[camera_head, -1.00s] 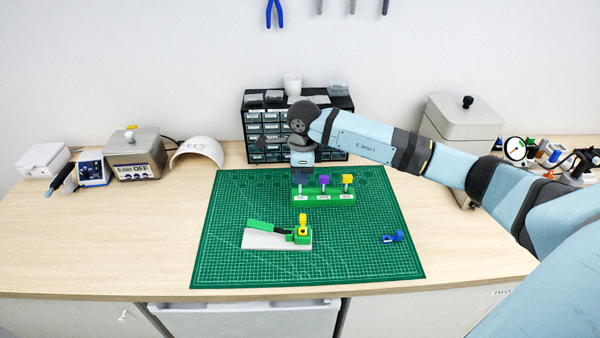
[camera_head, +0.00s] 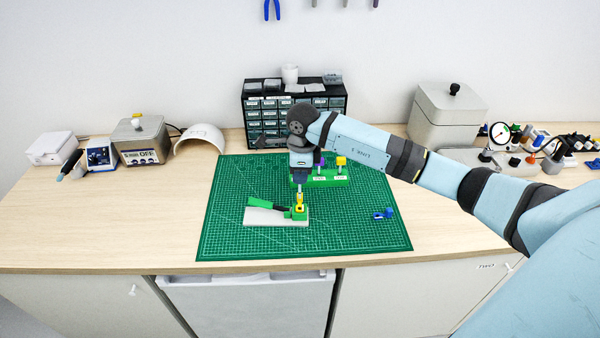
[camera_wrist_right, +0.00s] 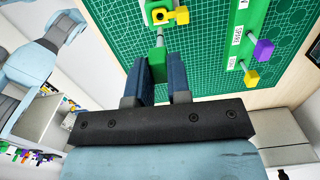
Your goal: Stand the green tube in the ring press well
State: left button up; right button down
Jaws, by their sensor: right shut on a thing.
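My right gripper (camera_head: 300,184) is shut on the green tube (camera_wrist_right: 157,66), whose green head sits between the fingers in the right wrist view. A thin grey shaft sticks out from the head past the fingertips. The ring press (camera_head: 275,216) lies on the mat, with a pale base, a green lever and a yellow part (camera_head: 299,203) on its green block. The shaft's end is just over or at this yellow part, which also shows in the right wrist view (camera_wrist_right: 180,16). I cannot tell whether they touch. My left gripper is not in view.
Just behind the press, a green rack (camera_head: 325,180) holds a purple-topped piece (camera_wrist_right: 263,50) and a yellow-topped piece (camera_head: 341,161). A small blue part (camera_head: 383,213) lies on the mat (camera_head: 350,235) at right. The mat's front is clear.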

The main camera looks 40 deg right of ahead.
aim_at(300, 192)
jog(key=shift+f+b, duration=0.15)
jog(key=shift+b, duration=0.15)
jog(key=shift+f+b, duration=1.65)
jog(key=shift+f, duration=0.5)
jog(key=shift+f+b, duration=0.55)
jog(key=shift+f, duration=0.05)
jog(key=shift+f+b, duration=0.6)
jog(key=shift+f, duration=0.1)
